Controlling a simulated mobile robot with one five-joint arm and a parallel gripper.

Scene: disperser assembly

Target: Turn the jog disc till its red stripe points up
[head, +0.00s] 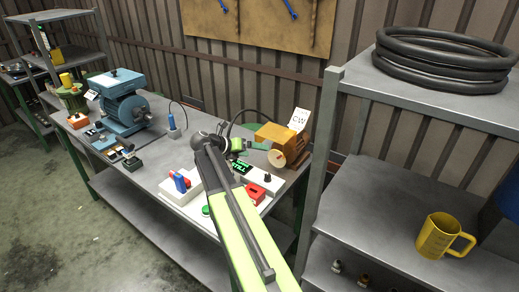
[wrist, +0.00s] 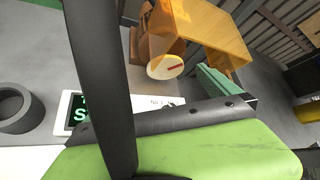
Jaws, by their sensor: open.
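The jog disc (head: 277,158) is a pale round plate on the front of an orange motor housing (head: 275,134), at the bench's right end. The disc also shows in the wrist view (wrist: 165,67). There its red stripe runs from near the middle towards the right, slightly up in that picture. In the head view the stripe is too small to read. My gripper (head: 254,146) is open, left of the disc and apart from it.
A "CW" card (head: 299,119) stands behind the housing. A blue motor (head: 124,104) stands further left. A shelf with a yellow mug (head: 440,235) bounds the right.

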